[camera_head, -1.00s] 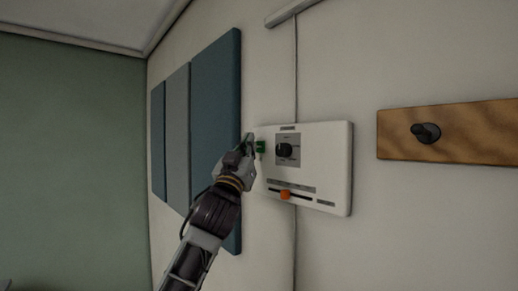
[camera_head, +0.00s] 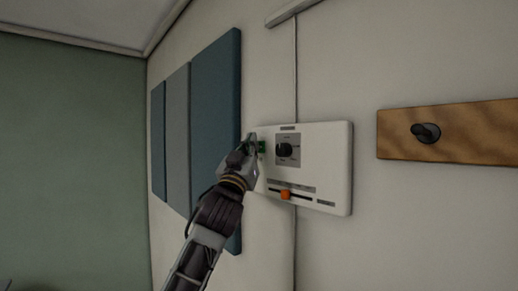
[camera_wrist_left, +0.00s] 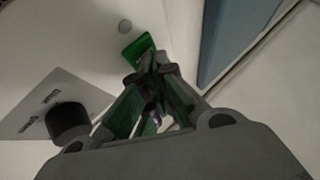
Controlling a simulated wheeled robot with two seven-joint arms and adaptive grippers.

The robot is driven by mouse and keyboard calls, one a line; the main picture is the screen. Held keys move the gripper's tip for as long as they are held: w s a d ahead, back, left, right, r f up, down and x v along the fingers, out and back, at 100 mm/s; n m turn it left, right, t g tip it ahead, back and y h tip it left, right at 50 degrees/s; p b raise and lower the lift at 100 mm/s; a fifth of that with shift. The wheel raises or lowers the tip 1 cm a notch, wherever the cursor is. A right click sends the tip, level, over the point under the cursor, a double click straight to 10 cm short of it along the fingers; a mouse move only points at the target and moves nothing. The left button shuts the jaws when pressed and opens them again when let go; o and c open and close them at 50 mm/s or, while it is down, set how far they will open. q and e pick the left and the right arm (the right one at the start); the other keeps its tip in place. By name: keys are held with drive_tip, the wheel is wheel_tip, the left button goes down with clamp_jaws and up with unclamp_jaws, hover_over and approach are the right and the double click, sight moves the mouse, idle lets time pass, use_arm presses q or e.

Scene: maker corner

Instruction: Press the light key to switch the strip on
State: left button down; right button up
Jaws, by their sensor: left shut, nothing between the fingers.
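The light key is a small green key (camera_head: 262,147) at the left end of the white wall panel (camera_head: 335,165). In the left wrist view the green key (camera_wrist_left: 137,47) lies just past the fingertips, partly covered by them. My left gripper (camera_head: 250,142) is shut and empty, with its tips at the key; I cannot tell whether they touch it. The gripper also shows in the left wrist view (camera_wrist_left: 157,65). The strip (camera_head: 293,12) appears to be the pale bar high on the wall, and no glow shows on it. My right gripper is not in view.
The panel also has a black rotary knob (camera_head: 284,150) and an orange slider (camera_head: 285,195). Blue-grey wall boards (camera_head: 215,120) stand close at the left. A wooden board (camera_head: 450,133) with a black peg is at the right. The wall between is bare.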

use_arm(q)
drive_tip(key=shift+w+d, duration=0.1)
idle(0.3)
drive_tip(key=shift+s+a, duration=0.4)
drive_tip(key=shift+a, duration=0.1)
idle(0.5)
drive_tip(key=shift+s+a, duration=0.55)
drive_tip(key=shift+a, duration=0.25)
drive_tip(key=shift+s+a, duration=0.6)
drive_tip(key=shift+a, duration=0.2)
drive_tip(key=shift+s+a, duration=0.55)
drive_tip(key=shift+a, duration=0.25)
idle(0.7)
